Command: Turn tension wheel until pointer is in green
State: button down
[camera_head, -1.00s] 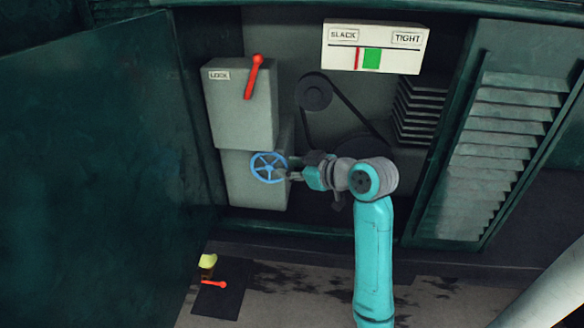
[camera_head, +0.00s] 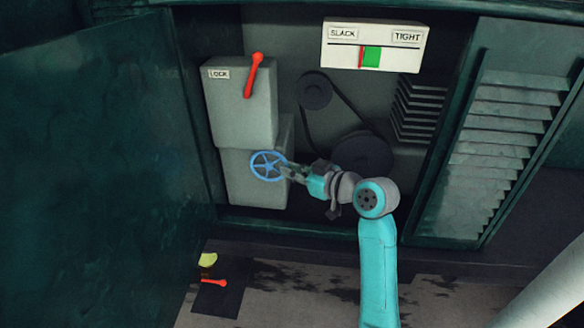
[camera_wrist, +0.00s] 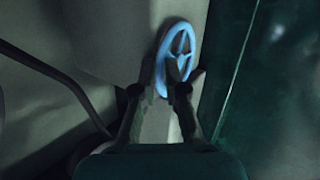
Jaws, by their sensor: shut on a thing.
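The blue spoked tension wheel (camera_head: 267,166) is on the lower grey box, and it also shows in the wrist view (camera_wrist: 176,52). My gripper (camera_head: 286,170) is at the wheel's right side and shut on its rim. In the wrist view the two fingers (camera_wrist: 158,92) stand on either side of the lower rim. The gauge (camera_head: 374,45) at the top is a white box labelled SLACK and TIGHT. Its red pointer (camera_head: 361,57) stands at the left edge of the green zone (camera_head: 372,57), touching or nearly touching it.
A grey box (camera_head: 240,112) labelled LOCK has a red lever (camera_head: 253,76) above the wheel. A dark belt (camera_head: 345,120) and pulleys lie to its right. A green door (camera_head: 95,170) stands open at left, louvres (camera_head: 500,140) at right. A yellow-topped item (camera_head: 208,260) and red handle are on the floor.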

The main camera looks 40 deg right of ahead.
jog(key=shift+w+a+f+m+t, duration=0.1)
jog(key=shift+f+m+t, duration=0.8)
jog(key=shift+t, duration=0.5)
jog(key=c, duration=1.2)
grip_release()
jog(key=shift+c, duration=0.2)
jog(key=s+d, duration=0.1)
jog(key=s, duration=1.1)
jog(key=shift+f, duration=0.3)
